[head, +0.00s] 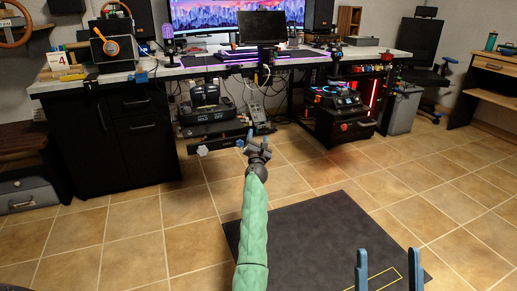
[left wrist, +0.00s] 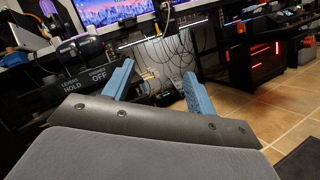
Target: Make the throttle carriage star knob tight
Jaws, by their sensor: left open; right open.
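A small pale knob (head: 202,150) shows at the front left of a low black carriage (head: 217,135) under the desk; it looks like the star knob, but its lobes are too small to make out. My left gripper (head: 257,141) is open and empty, to the right of the knob and apart from it. In the left wrist view its blue fingers (left wrist: 157,88) are spread, and the knob cannot be made out there. My right gripper (head: 388,262) shows as two spread blue fingers at the bottom right, empty, over the floor mat and far from the knob.
A black cabinet (head: 118,135) stands left of the carriage under the desk top (head: 200,68). Pedals (head: 257,118) and a red-lit computer (head: 340,112) are to its right. Cables hang behind. The tiled floor and dark mat (head: 300,235) in front are clear.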

